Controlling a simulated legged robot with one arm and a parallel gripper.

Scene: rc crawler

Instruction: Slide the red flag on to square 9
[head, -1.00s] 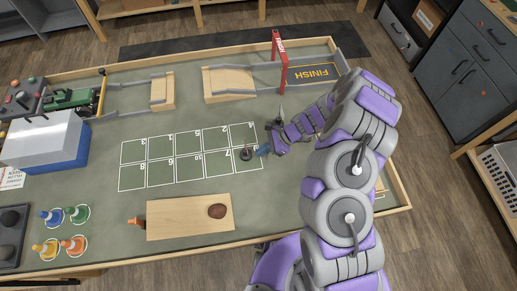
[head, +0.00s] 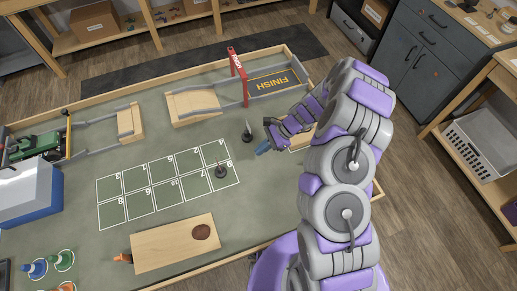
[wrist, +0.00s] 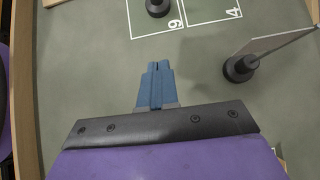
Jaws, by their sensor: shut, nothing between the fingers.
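In the head view a dark round flag base (head: 220,171) stands in the bottom right square of the white grid (head: 165,178). In the wrist view that base (wrist: 157,6) is inside the square marked 9, cut off by the top edge, so its flag is hidden. A second dark-based flag (head: 247,132) stands upright outside the grid, beyond square 4; its base (wrist: 238,68) and pale panel show at right in the wrist view. I cannot make out red on either. My gripper (head: 262,148), with blue fingers (wrist: 157,66), is shut, empty and right of the grid, apart from both.
A red finish gate (head: 237,75) and wooden ramp (head: 193,107) stand at the back. A wooden board (head: 175,243) with a brown oval lies in front of the grid. The mat between gripper and square 9 is clear. A raised wooden rim edges the table.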

